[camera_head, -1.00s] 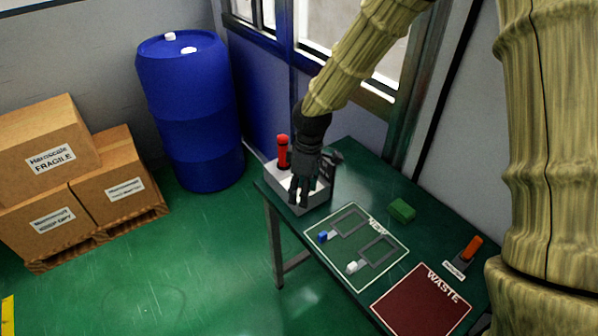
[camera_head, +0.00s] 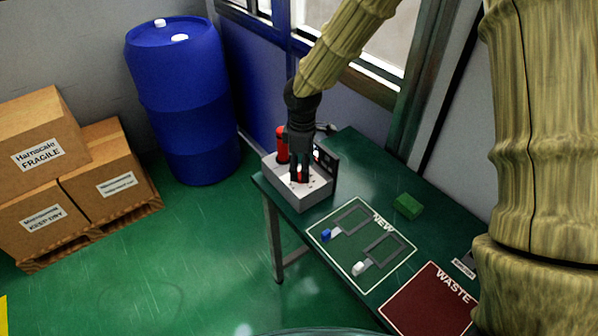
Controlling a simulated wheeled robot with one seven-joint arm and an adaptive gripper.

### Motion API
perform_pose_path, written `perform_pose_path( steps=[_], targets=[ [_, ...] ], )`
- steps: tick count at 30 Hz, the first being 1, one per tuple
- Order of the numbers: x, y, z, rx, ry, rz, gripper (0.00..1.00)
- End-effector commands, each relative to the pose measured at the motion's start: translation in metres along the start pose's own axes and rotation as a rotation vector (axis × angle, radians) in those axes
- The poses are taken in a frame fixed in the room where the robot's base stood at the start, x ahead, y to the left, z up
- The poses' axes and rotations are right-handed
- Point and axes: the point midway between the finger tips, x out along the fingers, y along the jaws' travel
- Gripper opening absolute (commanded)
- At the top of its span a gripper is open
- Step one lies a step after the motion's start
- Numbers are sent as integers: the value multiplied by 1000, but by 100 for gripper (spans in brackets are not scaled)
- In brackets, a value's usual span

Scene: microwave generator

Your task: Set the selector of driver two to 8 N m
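A light grey box (camera_head: 313,198) with small dark marks on its top stands at the far left end of the green table. A red upright cylinder-like thing (camera_head: 282,145) stands at its back left. My gripper (camera_head: 300,180) points down over the top of the box, to the right of that cylinder. A dark upright panel (camera_head: 327,160) stands at the box's right rear. No selector scale or driver number is readable.
The table holds a mat marked NEW (camera_head: 326,252) with a blue-ended and a white-ended piece, a green block (camera_head: 408,206) and a dark red WASTE mat (camera_head: 425,305). A blue barrel (camera_head: 185,100) and cartons (camera_head: 40,155) stand left. A window is behind.

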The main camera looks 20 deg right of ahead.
Motion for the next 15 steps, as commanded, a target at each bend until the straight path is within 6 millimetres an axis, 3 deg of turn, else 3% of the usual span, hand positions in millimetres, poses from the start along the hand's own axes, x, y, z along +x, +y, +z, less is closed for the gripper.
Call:
perform_pose_path(
  steps=[6,15],
  targets=[
    [22,0,-1,-1,-1,-1,53],
    [30,0,-3,-3,1,0,53]
  ],
)
